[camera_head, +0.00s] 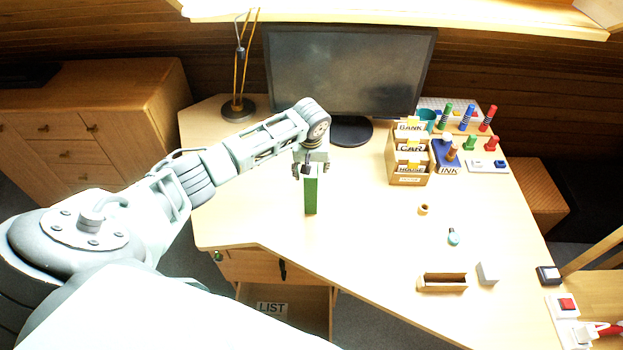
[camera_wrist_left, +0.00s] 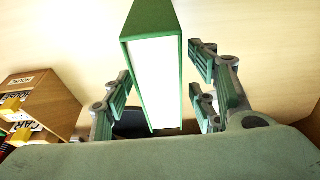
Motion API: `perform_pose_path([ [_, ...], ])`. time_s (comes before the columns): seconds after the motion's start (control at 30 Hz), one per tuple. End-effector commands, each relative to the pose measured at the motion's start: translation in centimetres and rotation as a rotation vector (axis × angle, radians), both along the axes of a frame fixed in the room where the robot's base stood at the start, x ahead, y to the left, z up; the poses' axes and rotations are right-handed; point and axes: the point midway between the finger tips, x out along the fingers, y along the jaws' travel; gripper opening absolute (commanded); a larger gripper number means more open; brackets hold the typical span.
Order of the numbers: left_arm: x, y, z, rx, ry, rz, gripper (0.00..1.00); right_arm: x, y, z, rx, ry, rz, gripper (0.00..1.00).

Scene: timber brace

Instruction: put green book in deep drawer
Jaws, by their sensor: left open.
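The green book (camera_head: 311,193) stands upright on the desk, in front of the monitor. In the left wrist view the book (camera_wrist_left: 152,75) shows its green cover and white page edges, between the fingers of my left gripper (camera_wrist_left: 160,100). In the head view my left gripper (camera_head: 311,168) is at the top of the book, open, with a finger on each side. In the wrist view gaps show between the fingers and the book. A drawer front (camera_head: 255,267) shows under the desk's front edge, with a compartment labelled LIST (camera_head: 272,308) below it. My right gripper is not in view.
A monitor (camera_head: 348,70) and a lamp (camera_head: 238,108) stand behind the book. A card file box (camera_head: 408,160), stamps and ink pad are on the right. The desk around the book is clear.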

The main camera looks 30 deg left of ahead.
Motion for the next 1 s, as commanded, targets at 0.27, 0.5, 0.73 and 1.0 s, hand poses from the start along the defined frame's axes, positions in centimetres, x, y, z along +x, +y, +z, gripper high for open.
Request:
perform_pose_path([
  [0.27, 0.8, 0.5, -2.7, -0.001, 0.002, 0.0, 0.53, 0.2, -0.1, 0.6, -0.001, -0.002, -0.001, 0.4],
  [0.5, 0.9, 0.6, -3.0, -0.001, 0.0, -0.001, 0.53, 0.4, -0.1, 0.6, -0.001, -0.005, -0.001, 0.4],
  [0.73, 0.9, 0.6, -3.1, -0.001, 0.0, -0.001, 0.53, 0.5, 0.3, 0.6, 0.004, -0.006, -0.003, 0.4],
  [1.0, 0.9, 0.6, -3.4, -0.001, 0.0, 0.0, 0.53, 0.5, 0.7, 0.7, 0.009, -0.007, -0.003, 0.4],
])
